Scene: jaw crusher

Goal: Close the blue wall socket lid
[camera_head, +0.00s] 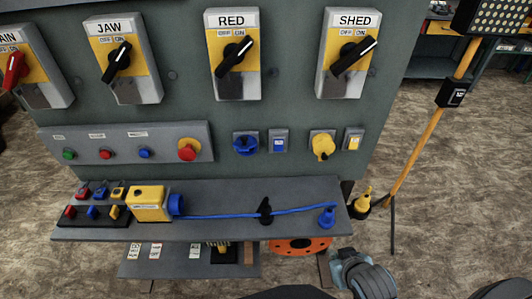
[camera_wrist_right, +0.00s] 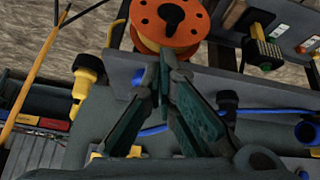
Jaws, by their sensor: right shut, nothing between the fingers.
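The blue wall socket (camera_head: 245,143) is on the front of the grey-green panel, below the RED switch. Its round blue front shows, but the lid's exact angle is too small to tell. My right gripper (camera_wrist_right: 165,58) is shut and empty in the right wrist view, its fingertips together in front of an orange reel. In the head view part of my right arm shows at the bottom right, well below the socket and apart from it. I cannot make out the socket for certain in the wrist view. My left gripper is not in view.
A yellow socket (camera_head: 322,146) is right of the blue one. Below, a shelf (camera_head: 240,190) bears a yellow box (camera_head: 149,203) and a blue cable (camera_head: 225,215) with a blue plug (camera_head: 327,217). The orange reel (camera_wrist_right: 170,18) is below the shelf. A lamp stand (camera_head: 420,140) is at right.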

